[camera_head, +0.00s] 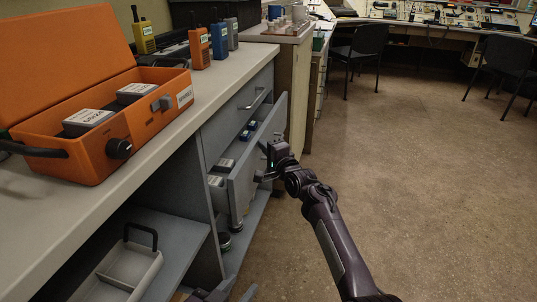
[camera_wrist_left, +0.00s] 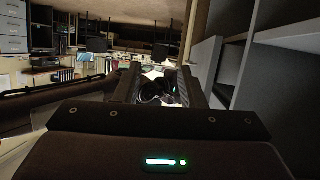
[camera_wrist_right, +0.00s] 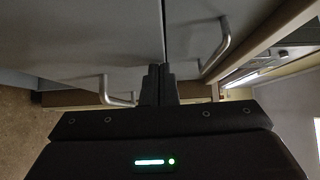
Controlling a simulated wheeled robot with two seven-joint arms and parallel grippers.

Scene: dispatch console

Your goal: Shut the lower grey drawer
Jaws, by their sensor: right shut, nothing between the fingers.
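The lower grey drawer (camera_head: 243,187) stands pulled out of the grey cabinet under the counter. My right gripper (camera_head: 264,166) is shut and empty, at the outer face of the open drawer. In the right wrist view its closed fingers (camera_wrist_right: 158,84) point at grey panels with two bar handles (camera_wrist_right: 118,97); I cannot tell if they touch. My left gripper (camera_head: 208,294) is low at the bottom edge; its fingers are apart in its wrist view (camera_wrist_left: 160,88).
An orange case (camera_head: 120,120) and several radios (camera_head: 199,48) stand on the counter (camera_head: 170,115). A grey tray (camera_head: 125,268) sits on the open shelf at lower left. Chairs (camera_head: 358,50) stand far back. The floor (camera_head: 400,160) right of the cabinet is clear.

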